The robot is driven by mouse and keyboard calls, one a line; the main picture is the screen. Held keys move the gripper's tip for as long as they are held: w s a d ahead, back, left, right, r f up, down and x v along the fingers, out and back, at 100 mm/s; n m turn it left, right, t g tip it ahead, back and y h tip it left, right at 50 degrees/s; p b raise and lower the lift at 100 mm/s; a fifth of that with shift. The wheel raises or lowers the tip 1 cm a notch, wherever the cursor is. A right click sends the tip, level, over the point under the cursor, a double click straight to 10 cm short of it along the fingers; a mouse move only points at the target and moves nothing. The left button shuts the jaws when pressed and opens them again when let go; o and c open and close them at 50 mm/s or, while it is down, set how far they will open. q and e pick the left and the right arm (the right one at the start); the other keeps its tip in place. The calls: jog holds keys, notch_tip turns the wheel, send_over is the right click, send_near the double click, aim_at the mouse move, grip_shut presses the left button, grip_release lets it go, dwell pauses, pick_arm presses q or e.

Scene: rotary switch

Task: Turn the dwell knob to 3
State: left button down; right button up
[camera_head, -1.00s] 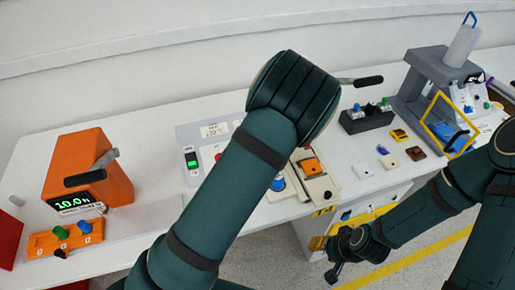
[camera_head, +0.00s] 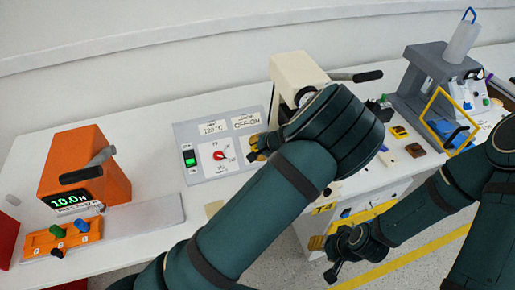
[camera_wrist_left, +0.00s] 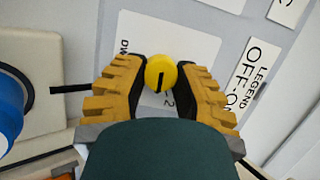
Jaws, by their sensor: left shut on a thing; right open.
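The dwell knob is a round yellow knob (camera_wrist_left: 161,73) with a dark pointer mark, on the grey panel (camera_head: 183,130). In the left wrist view it sits between the fingers of my left gripper (camera_wrist_left: 161,85), which is shut on it. Beside it is a white label starting "DW", with a "2" near the knob; the rest of the scale is hidden. In the head view the left gripper (camera_head: 262,145) is at the panel's right side, partly behind my arm, and the knob is hard to make out. My right gripper (camera_head: 335,256) is open and empty at the table front.
A red knob (camera_head: 219,155) and a green-lit switch (camera_head: 190,158) are on the panel's left half. A cream press (camera_head: 297,72) stands behind my left arm. An orange machine (camera_head: 88,165) and an orange knob box (camera_head: 62,238) are at the left. Small blocks lie at the right.

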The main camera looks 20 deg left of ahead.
pick_arm(q)
jog(key=m+t+y+b, duration=0.1)
jog(key=m+b, duration=0.1)
jog(key=m, duration=0.3)
jog(key=shift+s+f+m, duration=0.1)
jog(key=shift+f+m, duration=0.05)
jog(key=shift+m, duration=0.25)
jog(key=shift+m+t, duration=0.5)
jog(key=shift+m, duration=0.3)
jog(key=c, duration=0.6)
grip_release()
jog(key=shift+c, duration=0.2)
jog(key=shift+d, duration=0.1)
jog(key=v, duration=1.2)
